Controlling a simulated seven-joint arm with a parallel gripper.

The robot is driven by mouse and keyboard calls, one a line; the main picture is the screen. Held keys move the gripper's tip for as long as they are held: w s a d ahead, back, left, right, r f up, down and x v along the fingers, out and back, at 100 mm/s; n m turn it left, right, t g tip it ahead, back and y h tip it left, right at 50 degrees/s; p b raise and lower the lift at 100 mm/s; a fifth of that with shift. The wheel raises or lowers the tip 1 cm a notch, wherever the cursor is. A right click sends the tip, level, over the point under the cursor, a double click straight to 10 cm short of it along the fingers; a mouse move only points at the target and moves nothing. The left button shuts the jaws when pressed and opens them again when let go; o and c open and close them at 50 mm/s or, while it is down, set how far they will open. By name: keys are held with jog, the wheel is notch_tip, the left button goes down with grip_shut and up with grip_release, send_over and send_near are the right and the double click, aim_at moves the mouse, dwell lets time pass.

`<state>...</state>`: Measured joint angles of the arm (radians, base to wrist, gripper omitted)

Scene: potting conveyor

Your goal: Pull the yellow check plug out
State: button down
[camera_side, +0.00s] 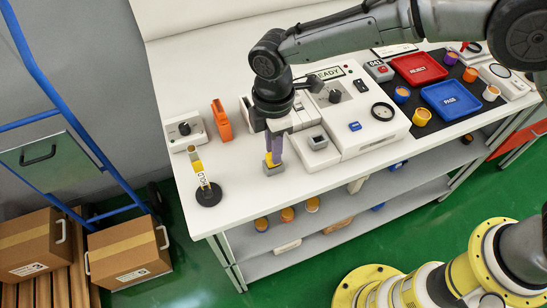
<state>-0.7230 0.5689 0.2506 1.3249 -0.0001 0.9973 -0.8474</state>
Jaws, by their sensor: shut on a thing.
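A small yellow piece (269,161), which looks like the check plug, is at the front of the white bench, left of the white machine. A small grey block (273,171) is directly below it. My gripper (273,155) points straight down and its fingers are shut on the yellow piece. The fingers hide part of the piece. I cannot tell whether its lower end is seated in the grey block or just clear of it.
A round black stand with a yellow-and-white upright (202,178) is to the left. An orange holder (222,120) and a small white device (185,130) are behind it. The white machine (350,115) is close on the right, with a red tray (418,68) and blue tray (450,98) beyond.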

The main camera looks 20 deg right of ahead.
jog(key=shift+r, duration=0.25)
jog(key=shift+r, duration=1.3)
jog(key=shift+r, duration=0.2)
jog(key=shift+r, duration=1.3)
jog(key=shift+r, duration=0.1)
notch_tip(320, 180, up, 7)
dwell(0.6)
dwell(0.3)
